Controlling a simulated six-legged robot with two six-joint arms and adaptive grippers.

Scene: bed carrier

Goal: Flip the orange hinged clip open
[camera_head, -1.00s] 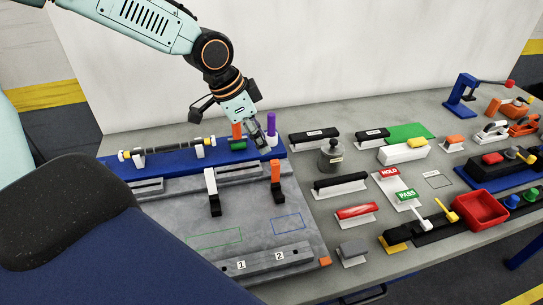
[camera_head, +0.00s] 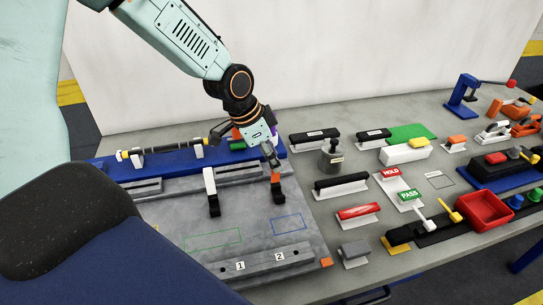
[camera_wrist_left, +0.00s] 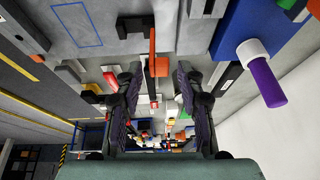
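The orange hinged clip (camera_head: 276,178) stands upright on its black base (camera_head: 278,196) at the right part of the grey fixture plate (camera_head: 240,210). In the left wrist view the orange clip (camera_wrist_left: 152,48) shows as a narrow bar ahead of the finger gap. My left gripper (camera_head: 272,160) is just above the clip's upper end, pointing down. In the left wrist view my left gripper (camera_wrist_left: 158,75) has its two dark fingers spread apart, one on each side of the clip's line; contact is not clear. My right gripper is in neither view.
A white clip (camera_head: 210,182) stands left of the orange one. A purple post (camera_wrist_left: 263,82) rises from the blue rail (camera_head: 115,167) behind. The plate's front is mostly clear.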

